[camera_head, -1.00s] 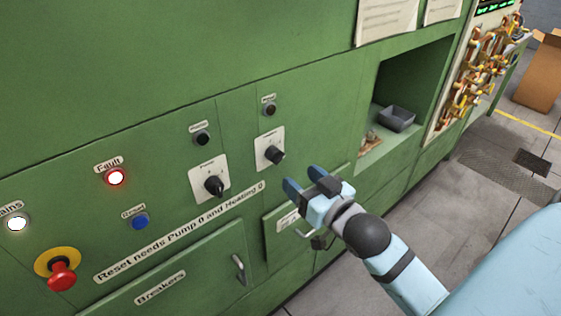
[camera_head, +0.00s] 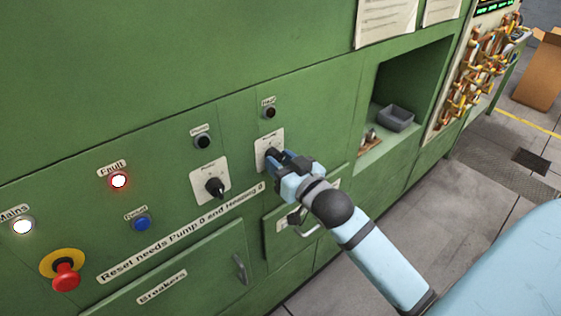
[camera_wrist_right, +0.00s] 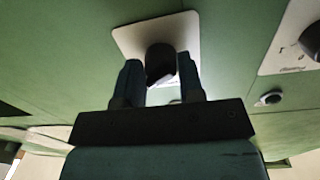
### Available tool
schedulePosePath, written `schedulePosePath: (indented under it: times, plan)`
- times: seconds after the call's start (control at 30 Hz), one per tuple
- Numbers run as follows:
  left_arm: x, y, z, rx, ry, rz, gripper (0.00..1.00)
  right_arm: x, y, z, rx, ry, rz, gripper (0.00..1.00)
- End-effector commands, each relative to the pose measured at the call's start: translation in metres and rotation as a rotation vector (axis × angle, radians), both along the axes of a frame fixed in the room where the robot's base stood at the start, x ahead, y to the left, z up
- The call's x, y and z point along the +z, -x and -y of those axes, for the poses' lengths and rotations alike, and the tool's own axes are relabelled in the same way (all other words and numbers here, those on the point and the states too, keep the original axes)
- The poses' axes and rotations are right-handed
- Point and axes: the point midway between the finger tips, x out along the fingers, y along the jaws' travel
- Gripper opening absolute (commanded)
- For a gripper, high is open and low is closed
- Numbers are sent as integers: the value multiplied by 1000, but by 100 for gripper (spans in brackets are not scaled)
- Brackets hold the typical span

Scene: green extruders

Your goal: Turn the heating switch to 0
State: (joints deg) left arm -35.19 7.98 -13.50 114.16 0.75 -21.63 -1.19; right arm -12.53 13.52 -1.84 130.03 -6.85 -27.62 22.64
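The heating switch (camera_head: 271,152) is a black rotary knob on a white plate, right of the similar pump switch (camera_head: 215,187). My right gripper (camera_head: 279,160) is at the heating switch and hides part of it. In the right wrist view, the black knob (camera_wrist_right: 160,60) lies between the two fingertips of my right gripper (camera_wrist_right: 160,82), one finger on each side. The fingers look open, with small gaps to the knob. The knob's exact setting is hard to read. My left gripper is not in view.
A recess with a grey tray (camera_head: 396,118) is to the right. A drawer handle (camera_head: 300,224) sticks out below the gripper.

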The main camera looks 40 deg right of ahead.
Motion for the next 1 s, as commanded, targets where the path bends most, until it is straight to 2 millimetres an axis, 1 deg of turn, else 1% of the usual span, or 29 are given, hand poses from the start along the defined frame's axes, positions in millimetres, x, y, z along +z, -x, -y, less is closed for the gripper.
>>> schedulePosePath:
  times: [0.27,0.47,0.67,1.0]
  plan:
    - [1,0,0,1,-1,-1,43,0,0,0,1,9,0,12]
    - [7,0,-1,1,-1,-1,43,1,0,0,2,72,4,12]
    - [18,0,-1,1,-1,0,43,2,0,0,2,210,14,12]
    - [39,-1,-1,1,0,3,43,1,0,1,3,526,39,12]
